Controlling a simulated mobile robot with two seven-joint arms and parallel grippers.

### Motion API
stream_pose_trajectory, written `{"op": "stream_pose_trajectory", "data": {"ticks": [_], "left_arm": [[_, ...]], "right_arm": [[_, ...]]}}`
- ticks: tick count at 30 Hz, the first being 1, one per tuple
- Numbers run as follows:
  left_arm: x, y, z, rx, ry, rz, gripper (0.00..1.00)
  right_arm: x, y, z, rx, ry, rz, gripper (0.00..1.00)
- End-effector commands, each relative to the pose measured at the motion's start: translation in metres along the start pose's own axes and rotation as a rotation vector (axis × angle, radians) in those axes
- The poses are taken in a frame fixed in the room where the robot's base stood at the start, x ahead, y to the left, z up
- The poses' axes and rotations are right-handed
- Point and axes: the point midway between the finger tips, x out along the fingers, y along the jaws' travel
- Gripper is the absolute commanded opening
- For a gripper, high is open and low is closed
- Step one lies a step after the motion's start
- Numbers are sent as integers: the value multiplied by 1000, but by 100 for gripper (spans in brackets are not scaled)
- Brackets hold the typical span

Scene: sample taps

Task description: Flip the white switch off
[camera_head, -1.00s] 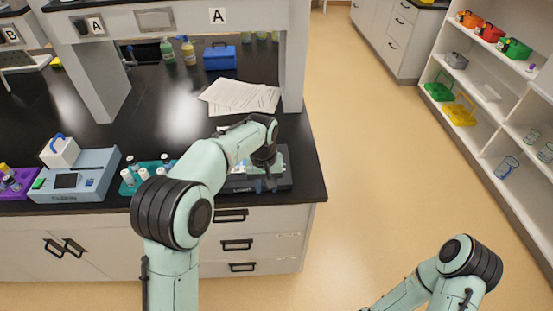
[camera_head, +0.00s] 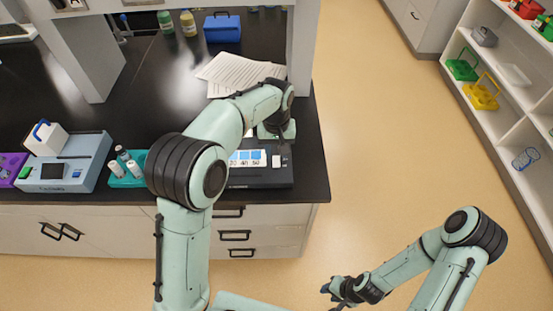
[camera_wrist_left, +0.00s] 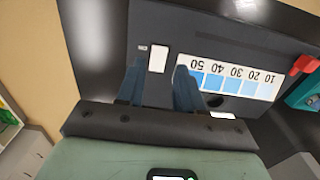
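The white switch (camera_head: 276,161) is a small white block on top of a dark device (camera_head: 262,179), right of a blue-and-white numbered strip (camera_head: 247,158). In the left wrist view the switch (camera_wrist_left: 158,58) shows just beyond my left gripper (camera_wrist_left: 159,78), nearly in line with the gap between its blue fingers. Those fingers are apart and hold nothing. In the head view my left gripper (camera_head: 279,146) is over the back right of the device. I cannot tell whether it touches the switch. My right gripper (camera_head: 332,294) is low, in front of the bench, with fingers apart and empty.
Papers (camera_head: 237,73) lie behind the device on the black bench (camera_head: 135,110). A teal vial rack (camera_head: 128,180) and a grey-blue instrument (camera_head: 65,172) stand to the left. The bench's right edge is close to the device. A shelf (camera_head: 500,113) stands at the right.

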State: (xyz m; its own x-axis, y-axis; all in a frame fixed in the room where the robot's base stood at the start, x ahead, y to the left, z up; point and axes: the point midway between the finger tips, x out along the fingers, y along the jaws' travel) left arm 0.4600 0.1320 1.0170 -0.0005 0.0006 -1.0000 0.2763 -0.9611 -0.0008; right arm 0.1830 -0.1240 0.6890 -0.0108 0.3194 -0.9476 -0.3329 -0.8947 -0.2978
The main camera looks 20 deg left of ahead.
Motion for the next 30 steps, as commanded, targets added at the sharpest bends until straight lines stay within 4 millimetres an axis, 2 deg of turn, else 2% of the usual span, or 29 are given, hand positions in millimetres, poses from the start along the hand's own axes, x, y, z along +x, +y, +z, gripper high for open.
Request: {"op": "stream_pose_trajectory", "data": {"ticks": [1,3,7,12,20,21,23,24,30], "left_arm": [[13,-1,1,0,-6,-3,36],[25,-1,1,-1,-5,-2,36],[42,0,1,0,-4,-1,36],[52,0,0,0,-1,0,36],[54,0,0,0,0,1,36],[53,0,0,0,0,1,33],[53,0,0,0,0,1,13],[53,0,0,0,0,1,0],[53,0,-1,-2,-16,-1,0]], "right_arm": [[2,1,2,1,-2,1,36],[4,2,4,1,-4,2,36],[5,4,5,2,-6,2,36],[5,4,6,2,-7,2,36],[5,4,6,2,-6,2,36],[5,4,6,2,-6,2,36],[5,4,6,2,-6,2,36],[5,4,6,2,-6,2,36],[4,3,4,1,-4,2,36]]}}
